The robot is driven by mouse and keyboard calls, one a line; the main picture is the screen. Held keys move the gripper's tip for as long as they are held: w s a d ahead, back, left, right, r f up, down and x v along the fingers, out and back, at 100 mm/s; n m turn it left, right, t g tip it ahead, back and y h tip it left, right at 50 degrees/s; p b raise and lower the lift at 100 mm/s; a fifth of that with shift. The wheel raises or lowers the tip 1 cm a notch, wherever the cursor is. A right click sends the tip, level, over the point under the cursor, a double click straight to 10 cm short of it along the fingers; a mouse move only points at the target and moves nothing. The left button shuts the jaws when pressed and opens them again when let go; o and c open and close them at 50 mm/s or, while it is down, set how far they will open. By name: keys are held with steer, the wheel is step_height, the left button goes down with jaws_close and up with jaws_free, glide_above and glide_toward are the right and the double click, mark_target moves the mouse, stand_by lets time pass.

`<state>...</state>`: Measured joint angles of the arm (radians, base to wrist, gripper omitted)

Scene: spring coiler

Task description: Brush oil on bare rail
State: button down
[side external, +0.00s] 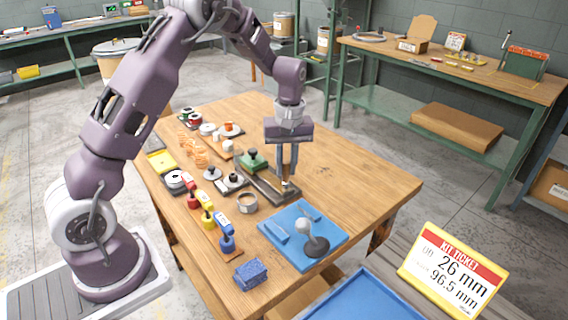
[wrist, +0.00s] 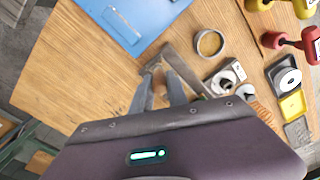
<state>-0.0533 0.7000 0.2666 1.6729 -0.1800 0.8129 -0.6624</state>
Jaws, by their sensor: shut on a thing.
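My gripper (side external: 287,180) points down over the right end of a dark narrow rail (side external: 262,186) on the wooden table. It is shut on a small tan and brown piece, seemingly the brush (wrist: 159,86), which shows between the fingers in the wrist view. The fingers and wrist body hide much of it. The brush's lower end is close to the rail; I cannot tell whether they touch. The rail also shows in the wrist view (wrist: 185,71), partly hidden. A round tin with brownish contents, seemingly the oil pot (side external: 247,202), stands left of the rail's near end; the wrist view shows it too (wrist: 209,43).
A blue mat (side external: 276,249) with a grey ball-topped stand (side external: 313,240) lies in front. A green block with a black knob (side external: 252,159) stands at the rail's far end. Red, yellow and blue handled tools (side external: 208,217) stand left. The table's right side (side external: 350,175) is clear.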

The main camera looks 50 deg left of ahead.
steer(key=shift+r, duration=0.1)
steer(key=shift+r, duration=3.4)
